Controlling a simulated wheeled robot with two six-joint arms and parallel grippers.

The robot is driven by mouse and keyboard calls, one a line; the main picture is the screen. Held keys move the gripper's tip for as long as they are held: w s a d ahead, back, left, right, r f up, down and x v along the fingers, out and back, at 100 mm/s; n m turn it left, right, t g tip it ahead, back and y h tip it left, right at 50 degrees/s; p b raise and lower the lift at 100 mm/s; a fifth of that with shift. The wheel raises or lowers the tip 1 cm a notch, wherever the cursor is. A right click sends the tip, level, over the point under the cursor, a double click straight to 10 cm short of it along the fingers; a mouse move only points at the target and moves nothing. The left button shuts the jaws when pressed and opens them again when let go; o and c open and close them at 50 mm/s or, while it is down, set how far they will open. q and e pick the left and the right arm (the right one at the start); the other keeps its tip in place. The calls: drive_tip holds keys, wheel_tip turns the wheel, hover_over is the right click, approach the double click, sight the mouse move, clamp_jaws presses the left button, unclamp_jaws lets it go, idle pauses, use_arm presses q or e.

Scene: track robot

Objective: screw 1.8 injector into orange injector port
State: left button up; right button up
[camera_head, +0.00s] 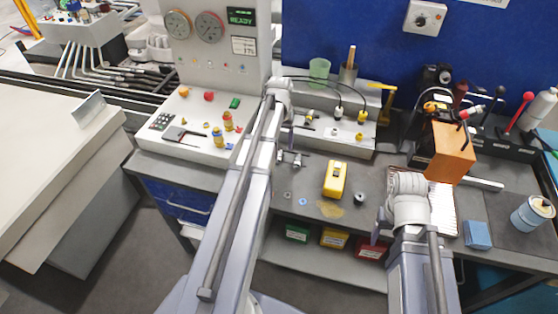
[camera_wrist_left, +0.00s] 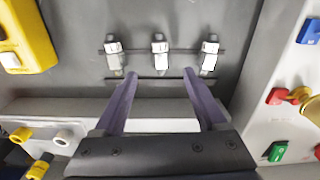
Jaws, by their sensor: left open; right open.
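Three small metal injectors with white bands sit in a row in the left wrist view: a left one (camera_wrist_left: 113,50), a middle one (camera_wrist_left: 159,50) and a right one (camera_wrist_left: 208,52). Their size marks are not readable. My left gripper (camera_wrist_left: 160,76) is open and empty, its fingertips just short of the row, either side of the middle injector. In the head view my left arm partly hides the row; two injectors (camera_head: 297,158) show beside it. Yellow-topped fittings (camera_head: 362,117) stand on the grey block behind; I cannot tell which port is orange. My right gripper (camera_head: 377,226) is open, low over the bench front, partly hidden.
A yellow meter (camera_head: 335,180) lies right of the injectors. The white control panel (camera_head: 178,140) with knobs is left. An orange block (camera_head: 449,152), a blue block (camera_head: 477,234) and a can (camera_head: 533,213) stand at right.

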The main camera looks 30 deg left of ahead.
sight(279, 153)
use_arm(q)
drive_tip(key=shift+s+f+b, duration=0.2)
drive_tip(key=shift+f+b, duration=2.45)
drive_tip(key=shift+r, duration=0.1)
clamp_jaws()
